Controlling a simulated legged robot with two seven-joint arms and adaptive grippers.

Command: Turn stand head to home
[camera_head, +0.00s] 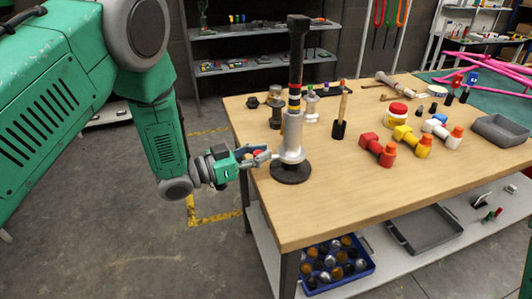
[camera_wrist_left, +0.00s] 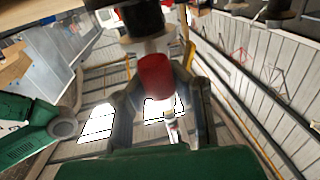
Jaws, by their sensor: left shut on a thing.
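The stand (camera_head: 292,140) is upright at the table's near left corner, on a round black base (camera_head: 291,172). It has a grey lower body and a dark post with yellow and red bands. My left gripper (camera_head: 262,157) is at the left side of its lower body, shut on a small red handle. In the left wrist view the red handle (camera_wrist_left: 155,78) sits between the fingers of my left gripper (camera_wrist_left: 160,100), below a dark and grey part of the stand. The fingers partly hide the handle in the head view. My right gripper is not in view.
A brush-like tool (camera_head: 340,115) stands right of the stand. A blue crate (camera_head: 335,262) is below. The table's near middle is clear.

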